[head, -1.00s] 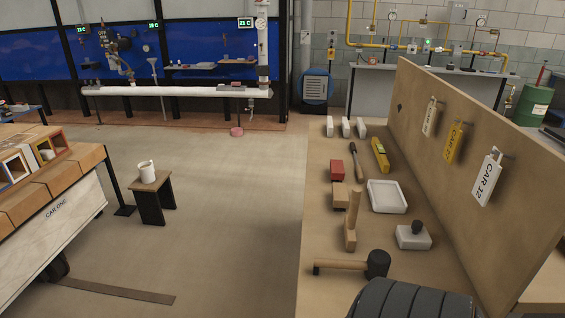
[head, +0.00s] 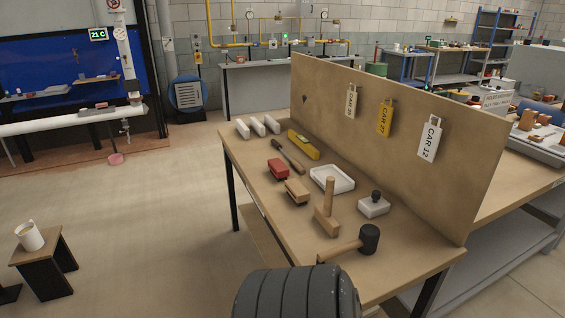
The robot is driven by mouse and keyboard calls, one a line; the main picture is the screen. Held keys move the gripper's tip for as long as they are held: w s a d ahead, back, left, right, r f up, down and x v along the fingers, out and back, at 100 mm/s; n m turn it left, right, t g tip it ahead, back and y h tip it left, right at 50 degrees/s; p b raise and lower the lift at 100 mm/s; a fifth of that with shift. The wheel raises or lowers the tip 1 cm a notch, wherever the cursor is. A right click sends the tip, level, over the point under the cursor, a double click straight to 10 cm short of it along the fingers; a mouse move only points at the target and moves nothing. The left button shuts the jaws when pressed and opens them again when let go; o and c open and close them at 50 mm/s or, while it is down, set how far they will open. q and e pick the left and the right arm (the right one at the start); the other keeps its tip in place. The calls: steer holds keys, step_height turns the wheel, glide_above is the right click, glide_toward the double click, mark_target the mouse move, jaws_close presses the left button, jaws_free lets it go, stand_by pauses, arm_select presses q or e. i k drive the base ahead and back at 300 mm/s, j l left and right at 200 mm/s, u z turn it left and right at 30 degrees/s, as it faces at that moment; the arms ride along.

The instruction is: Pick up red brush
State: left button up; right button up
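The red brush (head: 278,168) appears as a small red block with a darker lower edge. It lies on the brown workbench (head: 408,262), left of a white tray (head: 332,179) and just behind a wooden brush-like block (head: 297,190). Nothing is touching it from above, and its top and front show clearly. Neither my left nor my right gripper is in view.
A long-handled tool (head: 289,157) and a yellow level (head: 303,144) lie behind the brush. A wooden tool with an upright handle (head: 328,219) and a black-headed mallet (head: 368,240) are nearer. An upright board (head: 375,150) bounds the bench's right side.

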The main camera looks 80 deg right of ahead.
mark_target(279, 170)
steer(key=i+l+z, duration=0.2)
steer(key=i+z, duration=0.25)
steer(key=i+l+z, duration=0.1)
steer(key=z, duration=0.3)
steer(key=i+j+z, duration=0.15)
steer(key=i+z, duration=0.3)
steer(key=i+j+z, duration=0.15)
steer(key=i+z, duration=0.25)
